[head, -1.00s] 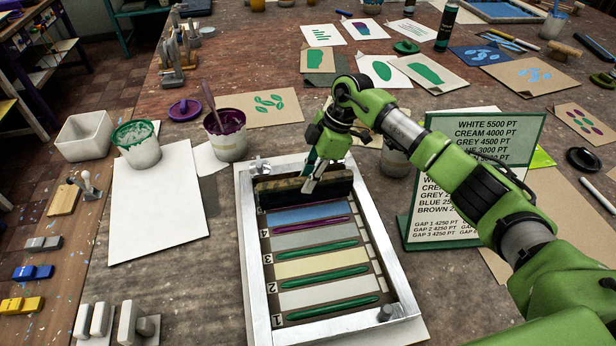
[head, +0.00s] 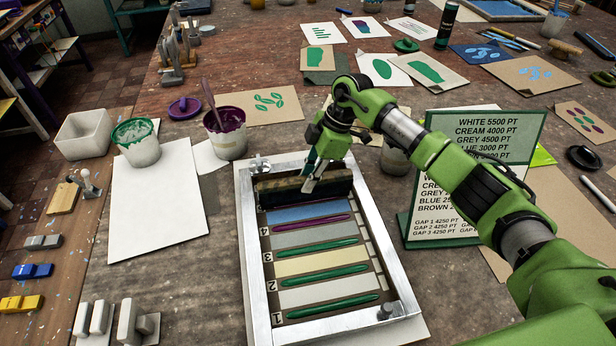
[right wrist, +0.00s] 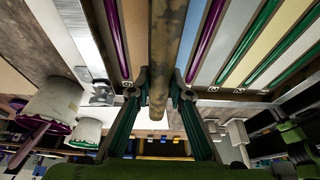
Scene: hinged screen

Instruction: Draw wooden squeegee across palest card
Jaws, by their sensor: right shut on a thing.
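The wooden squeegee (head: 332,184), a wide dark-stained bar, stands across the far end of the metal frame. My right gripper (head: 314,176) is shut on it from above. In the right wrist view the squeegee (right wrist: 165,45) runs between the two fingers (right wrist: 158,92). Inside the frame lie a blue card (head: 305,214), a grey card (head: 312,236), a cream card (head: 308,263) and the palest, whitish card (head: 312,293) at the near end. A purple ink line and several green ones lie between or beside the cards. My left gripper is not in view.
The metal frame (head: 247,262) has a clamp at each end. A sign with colour names and points (head: 480,137) stands at its right. Ink pots (head: 225,135), a white board (head: 157,205) and a white tub (head: 88,135) are at the left. Printed sheets lie behind.

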